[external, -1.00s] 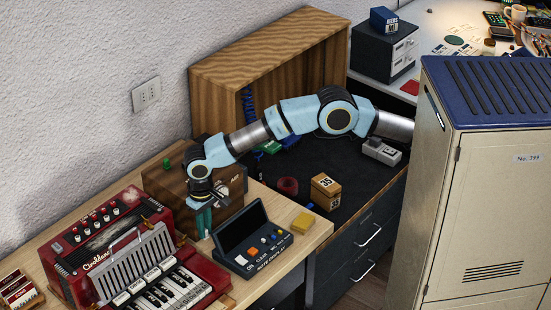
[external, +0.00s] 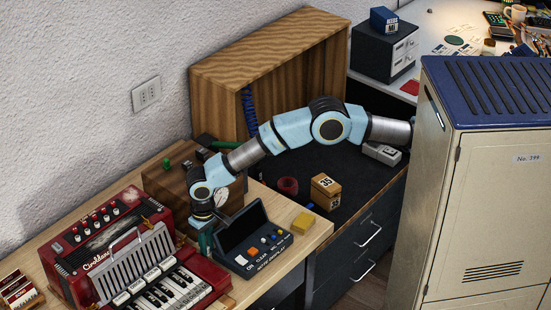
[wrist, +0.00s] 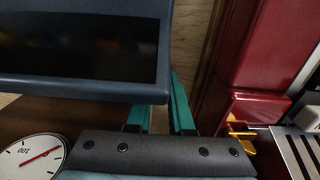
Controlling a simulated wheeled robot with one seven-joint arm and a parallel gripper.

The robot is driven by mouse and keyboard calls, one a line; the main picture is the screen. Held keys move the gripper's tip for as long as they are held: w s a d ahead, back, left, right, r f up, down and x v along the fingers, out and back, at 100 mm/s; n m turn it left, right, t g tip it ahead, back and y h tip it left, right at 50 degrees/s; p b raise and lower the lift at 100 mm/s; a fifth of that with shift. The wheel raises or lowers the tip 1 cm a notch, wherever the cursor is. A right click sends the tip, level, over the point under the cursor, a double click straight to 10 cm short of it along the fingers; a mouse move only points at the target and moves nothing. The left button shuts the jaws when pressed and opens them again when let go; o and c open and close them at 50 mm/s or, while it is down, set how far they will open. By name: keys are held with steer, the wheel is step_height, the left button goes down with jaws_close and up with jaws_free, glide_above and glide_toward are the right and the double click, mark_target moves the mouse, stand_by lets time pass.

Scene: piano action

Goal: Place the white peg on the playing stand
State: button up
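I cannot make out a white peg in either view, and I cannot tell which thing is the playing stand. My gripper (external: 205,240) points down in the narrow gap between the red accordion (external: 128,250) and the dark blue console (external: 243,232). In the wrist view my gripper (wrist: 160,108) shows two teal fingers, apart, with nothing seen between them. The console's edge (wrist: 90,92) covers the left fingertip. The accordion's red side (wrist: 252,50) is just right of the right finger.
A wooden box (external: 170,190) with a dial stands behind my gripper. A yellow block (external: 302,222) lies right of the console. A red ring (external: 288,186) and small wooden boxes (external: 326,192) lie on the dark top. A tall cabinet (external: 490,210) stands at right.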

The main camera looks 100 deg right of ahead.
steer(key=o, duration=0.4)
steer(key=shift+r, duration=0.15)
step_height(320, 180, up, 12)
steer(key=b, duration=0.2)
steer(key=s+r, duration=0.1)
steer(key=s, duration=0.1)
steer(key=s+d+r+n, duration=0.1)
steer(key=s, duration=0.2)
steer(key=s+d+r+n, duration=0.1)
steer(key=s, duration=0.1)
steer(key=shift+s+d, duration=0.2)
steer(key=shift+s, duration=0.2)
steer(key=s+d+n, duration=0.2)
steer(key=s+n, duration=0.1)
steer(key=s, duration=1.3)
steer(key=s+d+f+n+t, duration=0.1)
steer(key=s+d+n, duration=0.1)
steer(key=s, duration=1.5)
steer(key=shift+s+f+n+t, duration=0.15)
steer(key=shift+n+t, duration=0.15)
steer(key=shift+n, duration=0.1)
